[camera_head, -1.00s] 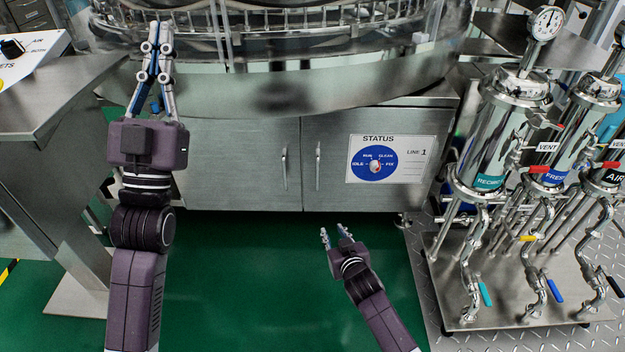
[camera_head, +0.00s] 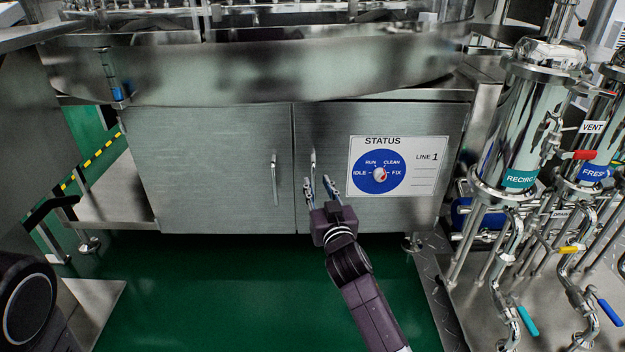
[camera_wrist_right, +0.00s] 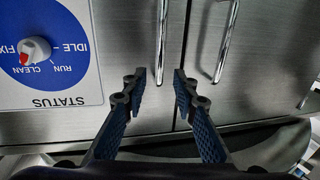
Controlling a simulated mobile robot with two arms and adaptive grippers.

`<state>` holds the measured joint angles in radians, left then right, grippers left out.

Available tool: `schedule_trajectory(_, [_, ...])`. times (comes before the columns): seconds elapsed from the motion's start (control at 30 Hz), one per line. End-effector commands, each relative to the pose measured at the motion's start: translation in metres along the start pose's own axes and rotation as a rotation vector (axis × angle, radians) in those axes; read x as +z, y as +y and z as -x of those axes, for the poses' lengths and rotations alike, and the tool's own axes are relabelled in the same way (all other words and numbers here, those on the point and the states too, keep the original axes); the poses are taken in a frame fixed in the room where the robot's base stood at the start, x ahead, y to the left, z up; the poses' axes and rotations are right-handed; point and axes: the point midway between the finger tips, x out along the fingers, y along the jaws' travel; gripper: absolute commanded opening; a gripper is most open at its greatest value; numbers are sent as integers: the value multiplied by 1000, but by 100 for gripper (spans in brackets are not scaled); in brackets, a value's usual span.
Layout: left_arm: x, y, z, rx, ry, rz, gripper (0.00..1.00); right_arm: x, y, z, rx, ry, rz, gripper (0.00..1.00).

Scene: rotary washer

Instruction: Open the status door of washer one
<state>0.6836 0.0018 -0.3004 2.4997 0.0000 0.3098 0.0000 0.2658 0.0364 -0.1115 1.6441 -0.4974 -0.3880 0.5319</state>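The status door (camera_head: 330,215) is the right-hand steel door under the washer. It is shut and carries the white STATUS panel (camera_head: 425,205) with a blue dial, marked LINE 1. Its upright bar handle (camera_head: 313,158) is near the door's left edge. My right gripper (camera_head: 318,184) is open, with its fingertips at the lower part of this handle. In the right wrist view the handle (camera_wrist_right: 162,38) runs down into the gap between the two spread fingers (camera_wrist_right: 160,80). I cannot tell whether they touch it. My left gripper is out of view.
The left cabinet door (camera_head: 200,170) is shut, with its own handle (camera_head: 275,180) close by. Pipes and steel cylinders (camera_head: 525,120) stand at the right. A steel table (camera_head: 35,130) is at the left. The green floor (camera_head: 220,290) in front is clear.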

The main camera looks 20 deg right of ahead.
Motion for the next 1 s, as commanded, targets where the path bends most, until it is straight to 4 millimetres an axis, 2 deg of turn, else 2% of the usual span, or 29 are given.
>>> schedule_trajectory(0.03, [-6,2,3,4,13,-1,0,3,0,-8,0,3,1,27])
schedule_trajectory(0.2, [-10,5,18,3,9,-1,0,4,1,-32,1,2,2,27])
schedule_trajectory(0.4, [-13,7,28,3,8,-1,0,2,0,-52,-1,1,0,27])
schedule_trajectory(0.8, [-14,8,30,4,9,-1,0,0,0,-59,0,-1,0,27])
schedule_trajectory(0.87, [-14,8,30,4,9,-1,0,0,0,-59,0,-1,0,22])
schedule_trajectory(1.0, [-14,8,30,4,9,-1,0,1,0,-59,0,-1,0,7])
